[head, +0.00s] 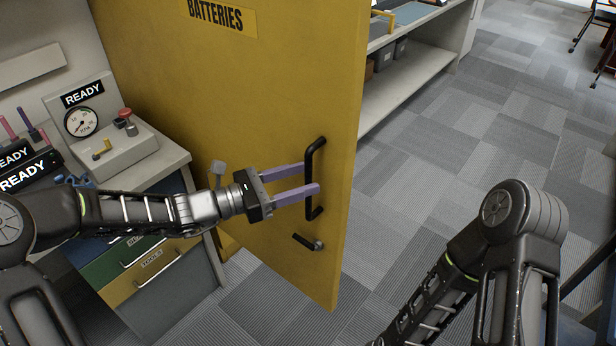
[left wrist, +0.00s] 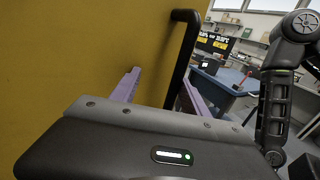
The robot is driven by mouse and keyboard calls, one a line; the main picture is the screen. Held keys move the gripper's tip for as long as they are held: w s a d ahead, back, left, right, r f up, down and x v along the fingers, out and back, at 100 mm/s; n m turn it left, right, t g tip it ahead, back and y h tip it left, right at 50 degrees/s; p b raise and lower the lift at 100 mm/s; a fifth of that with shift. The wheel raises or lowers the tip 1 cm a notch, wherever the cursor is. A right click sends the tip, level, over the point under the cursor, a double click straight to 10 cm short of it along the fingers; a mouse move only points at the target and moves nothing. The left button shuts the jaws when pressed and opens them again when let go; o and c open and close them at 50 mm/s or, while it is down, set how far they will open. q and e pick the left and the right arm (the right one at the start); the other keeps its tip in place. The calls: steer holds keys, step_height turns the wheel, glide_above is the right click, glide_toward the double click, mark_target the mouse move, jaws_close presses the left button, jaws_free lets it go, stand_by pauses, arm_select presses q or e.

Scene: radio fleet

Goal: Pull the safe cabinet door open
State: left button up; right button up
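The yellow cabinet door (head: 270,100), labelled BATTERIES, stands in the middle of the head view, and its right edge is free with floor beyond it. How far it stands open I cannot tell. A black vertical bar handle (head: 309,190) is near that edge. My left gripper (head: 311,178) is at the handle with its two purple fingers apart. In the left wrist view the handle (left wrist: 182,55) shows between the open fingers (left wrist: 160,92), nearer the right one, with no clear grip on it. My right arm is at the right, its gripper out of view.
A small black latch (head: 308,242) is below the handle. A grey bench with a gauge (head: 81,122) and coloured drawers (head: 145,270) stands left of the door. A shelf unit (head: 405,80) stands behind it. The carpet (head: 430,170) to the right is clear.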

arm_select(q)
steer(key=shift+w+a, duration=0.2)
steer(key=shift+a, duration=0.05)
steer(key=s+a+p, duration=0.3)
steer(key=s+a, duration=0.2)
steer(key=a, duration=0.2)
steer(key=shift+s, duration=0.35)
stand_by(0.4)
